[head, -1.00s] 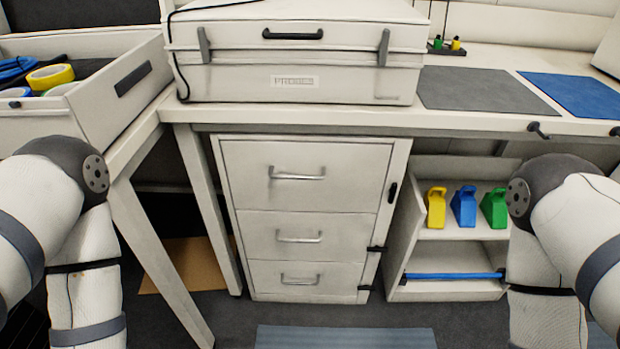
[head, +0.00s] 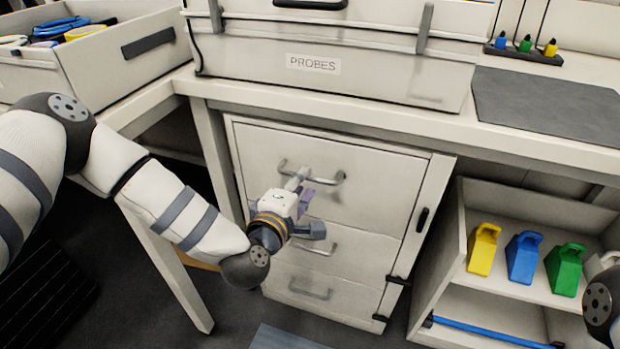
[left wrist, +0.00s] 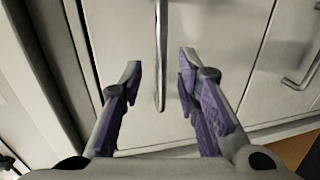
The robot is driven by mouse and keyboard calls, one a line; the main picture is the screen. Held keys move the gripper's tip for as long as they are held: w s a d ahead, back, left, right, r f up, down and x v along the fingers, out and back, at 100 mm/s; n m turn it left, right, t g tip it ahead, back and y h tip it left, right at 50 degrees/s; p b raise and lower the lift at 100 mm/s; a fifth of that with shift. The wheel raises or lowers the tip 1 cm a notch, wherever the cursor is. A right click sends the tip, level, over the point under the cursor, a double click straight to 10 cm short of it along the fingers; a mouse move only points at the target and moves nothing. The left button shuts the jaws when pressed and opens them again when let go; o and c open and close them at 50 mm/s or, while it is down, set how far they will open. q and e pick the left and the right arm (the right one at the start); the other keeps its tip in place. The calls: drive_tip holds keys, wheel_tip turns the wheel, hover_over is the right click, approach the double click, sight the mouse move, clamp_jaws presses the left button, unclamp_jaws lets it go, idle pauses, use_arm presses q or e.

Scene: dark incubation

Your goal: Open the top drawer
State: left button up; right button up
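The top drawer (head: 330,165) is the tall upper front of a cream cabinet under the bench, and it is shut. Its silver bar handle (head: 325,181) is partly hidden behind my left gripper (head: 306,201). In the left wrist view, the top drawer's handle (left wrist: 161,50) runs upright in the picture, between the lines of the two fingers. My left gripper (left wrist: 161,65) is open, with purple pads on both fingers and nothing held. I see no contact with the handle. My right gripper is out of view; only part of my right arm shows at the right edge.
Two lower drawers with handles (head: 310,291) are shut. A shelf at right holds yellow (head: 483,250), blue (head: 523,258) and green (head: 564,270) blocks. A PROBES case (head: 380,75) stands on the bench above. A bench leg (head: 175,275) stands left of the cabinet.

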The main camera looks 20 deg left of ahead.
sight(307, 179)
use_arm(q)
drive_tip(key=shift+x, duration=1.9)
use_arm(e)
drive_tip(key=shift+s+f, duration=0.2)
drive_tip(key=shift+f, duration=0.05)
use_arm(q)
drive_tip(key=shift+d, duration=0.1)
clamp_jaws()
drive_tip(key=shift+s+f, duration=0.1)
